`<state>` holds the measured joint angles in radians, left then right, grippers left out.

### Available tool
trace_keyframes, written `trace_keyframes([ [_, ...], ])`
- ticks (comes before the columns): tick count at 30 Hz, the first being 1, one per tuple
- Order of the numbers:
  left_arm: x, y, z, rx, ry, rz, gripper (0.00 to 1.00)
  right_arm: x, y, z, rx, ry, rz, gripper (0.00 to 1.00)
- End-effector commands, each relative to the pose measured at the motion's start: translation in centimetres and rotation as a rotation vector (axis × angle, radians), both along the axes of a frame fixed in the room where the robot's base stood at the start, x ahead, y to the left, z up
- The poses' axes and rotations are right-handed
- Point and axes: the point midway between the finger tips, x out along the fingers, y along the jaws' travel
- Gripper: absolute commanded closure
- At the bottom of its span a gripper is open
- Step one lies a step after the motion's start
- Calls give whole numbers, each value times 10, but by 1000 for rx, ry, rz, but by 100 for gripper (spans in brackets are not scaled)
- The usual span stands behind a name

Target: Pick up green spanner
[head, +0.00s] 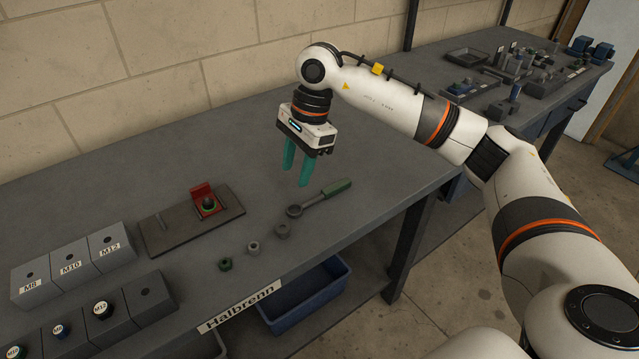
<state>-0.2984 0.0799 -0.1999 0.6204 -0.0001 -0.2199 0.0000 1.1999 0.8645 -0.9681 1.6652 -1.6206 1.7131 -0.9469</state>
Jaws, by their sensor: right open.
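The green spanner (319,199) lies on the grey workbench, with a dark ring end at the left and a green handle at the right. My right gripper (296,177) points down just behind and above the ring end and the near part of the handle. Its two teal fingers are apart with nothing between them. The gap between the fingertips and the bench is hard to judge. My left gripper is not in view.
Several nuts (254,247) lie in a row left of the spanner. A blue bin (305,296) is under the bench (375,175).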

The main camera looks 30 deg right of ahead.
Motion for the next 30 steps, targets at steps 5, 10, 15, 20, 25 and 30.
trace_keyframes([
  [5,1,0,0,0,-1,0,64,-2,-62,23,-218,26,-25,56],
  [10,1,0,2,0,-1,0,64,-5,-71,9,-252,42,-27,56],
  [15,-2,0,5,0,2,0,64,-5,-70,-21,-249,40,-27,56],
  [20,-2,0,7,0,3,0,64,-4,-70,-39,-248,39,-28,56],
  [25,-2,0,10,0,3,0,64,-4,-72,-51,-247,40,-28,56],
  [30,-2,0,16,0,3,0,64,-4,-75,-78,-246,41,-27,56],
])
